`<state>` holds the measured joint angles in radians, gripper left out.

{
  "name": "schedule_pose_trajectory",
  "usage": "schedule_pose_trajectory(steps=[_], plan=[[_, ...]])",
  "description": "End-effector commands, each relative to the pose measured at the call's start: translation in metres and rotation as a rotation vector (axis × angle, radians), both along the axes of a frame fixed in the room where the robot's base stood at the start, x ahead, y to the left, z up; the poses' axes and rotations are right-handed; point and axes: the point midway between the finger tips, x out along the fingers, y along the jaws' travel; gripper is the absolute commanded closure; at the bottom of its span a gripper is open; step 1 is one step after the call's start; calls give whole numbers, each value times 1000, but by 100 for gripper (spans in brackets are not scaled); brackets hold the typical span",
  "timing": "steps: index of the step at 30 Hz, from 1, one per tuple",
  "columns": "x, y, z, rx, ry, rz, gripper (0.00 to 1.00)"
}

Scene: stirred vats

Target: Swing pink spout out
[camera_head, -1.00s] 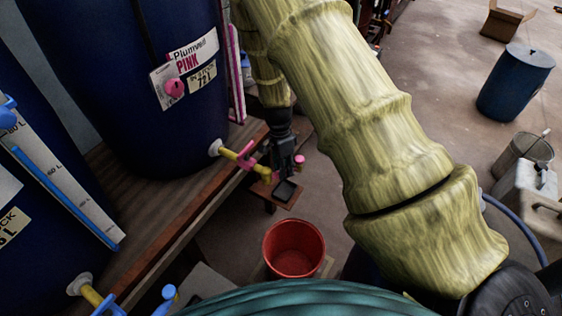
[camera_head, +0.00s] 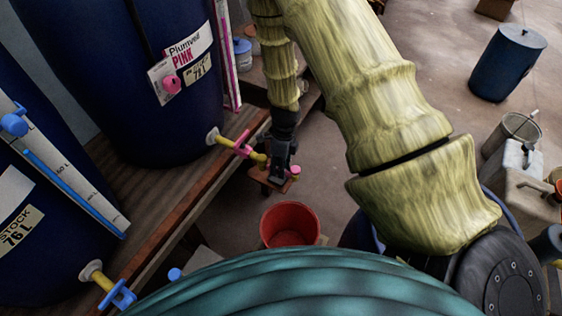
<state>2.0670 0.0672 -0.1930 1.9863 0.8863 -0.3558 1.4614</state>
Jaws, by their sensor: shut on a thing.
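The dark blue vat (camera_head: 150,120) labelled "Plumveil PINK" (camera_head: 187,47) stands on a wooden bench at the upper left. Its yellow outlet pipe with a pink valve, the pink spout (camera_head: 243,150), sticks out to the right over the bench edge. My gripper (camera_head: 277,168) points down at the outer end of the spout and is shut on it. Its dark fingers hide most of that end. A small pink knob (camera_head: 295,172) shows just right of the fingers.
A red bucket (camera_head: 290,224) stands on the floor below the spout. Another blue vat (camera_head: 45,180) with a blue-handled outlet (camera_head: 118,294) is at the left. A blue drum (camera_head: 507,62) and pale canister (camera_head: 520,170) stand right. Floor beyond the bench is open.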

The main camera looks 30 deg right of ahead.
Motion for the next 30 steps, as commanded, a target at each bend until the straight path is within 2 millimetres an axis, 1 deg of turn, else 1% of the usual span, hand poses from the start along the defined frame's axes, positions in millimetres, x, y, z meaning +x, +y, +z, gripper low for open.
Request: schedule_pose_trajectory(steps=[3,9,25,26,28,29,30], plan=[[-1,3,2,0,-2,-55,100],[-3,5,1,0,-2,-110,100],[-4,7,0,0,-2,-131,100],[-4,7,0,0,-2,-131,71],[-4,7,0,1,-1,-130,58],[-4,7,0,1,-1,-130,55],[-4,7,0,1,-1,-130,55]])
